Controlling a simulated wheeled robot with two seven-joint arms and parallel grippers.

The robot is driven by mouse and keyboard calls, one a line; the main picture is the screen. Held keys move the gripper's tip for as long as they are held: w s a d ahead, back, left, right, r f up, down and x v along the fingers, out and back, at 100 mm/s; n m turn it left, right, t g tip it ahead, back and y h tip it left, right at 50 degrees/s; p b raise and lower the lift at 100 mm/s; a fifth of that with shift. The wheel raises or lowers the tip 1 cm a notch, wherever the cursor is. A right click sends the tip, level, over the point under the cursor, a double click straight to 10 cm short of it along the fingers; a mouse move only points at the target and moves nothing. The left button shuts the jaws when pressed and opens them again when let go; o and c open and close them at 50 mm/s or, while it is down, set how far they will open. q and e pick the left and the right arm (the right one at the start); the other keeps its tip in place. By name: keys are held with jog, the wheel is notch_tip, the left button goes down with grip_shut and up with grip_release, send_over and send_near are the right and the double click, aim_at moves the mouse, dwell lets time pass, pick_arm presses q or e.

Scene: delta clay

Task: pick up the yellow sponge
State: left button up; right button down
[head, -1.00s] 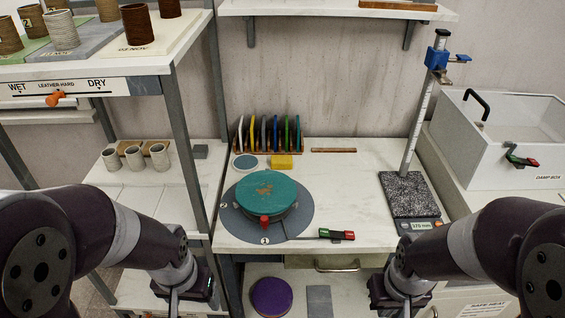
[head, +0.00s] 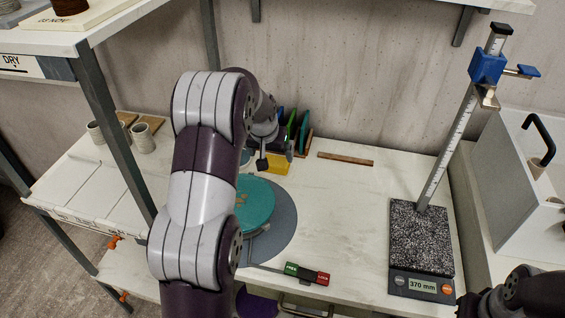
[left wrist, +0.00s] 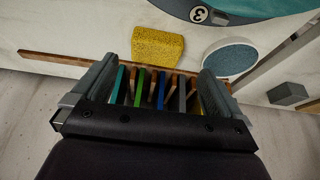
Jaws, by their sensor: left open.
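The yellow sponge (head: 278,168) lies on the white tabletop behind the teal wheel disc, partly hidden by my left gripper (head: 276,159). In the left wrist view the whole sponge (left wrist: 157,47) shows as a porous block, just beyond the fingertips and roughly between them. My left gripper (left wrist: 158,66) is open and empty, apart from the sponge. My right arm shows at the lower right of the head view, but its gripper is not visible.
A rack of coloured slabs (left wrist: 163,90) stands close beside the sponge, below my left fingers. A pale blue round disc (left wrist: 229,57) lies near it. The teal wheel (head: 255,203) is in front. A wooden strip (head: 345,159) lies right; the table's middle right is clear.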

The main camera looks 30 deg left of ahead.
aim_at(276, 161)
pick_arm(q)
jog(key=x, duration=0.7)
jog(key=shift+w+d+r+p, duration=0.2)
jog(key=shift+w+p, duration=0.1)
jog(key=shift+p, duration=0.1)
jog(key=c, duration=0.9)
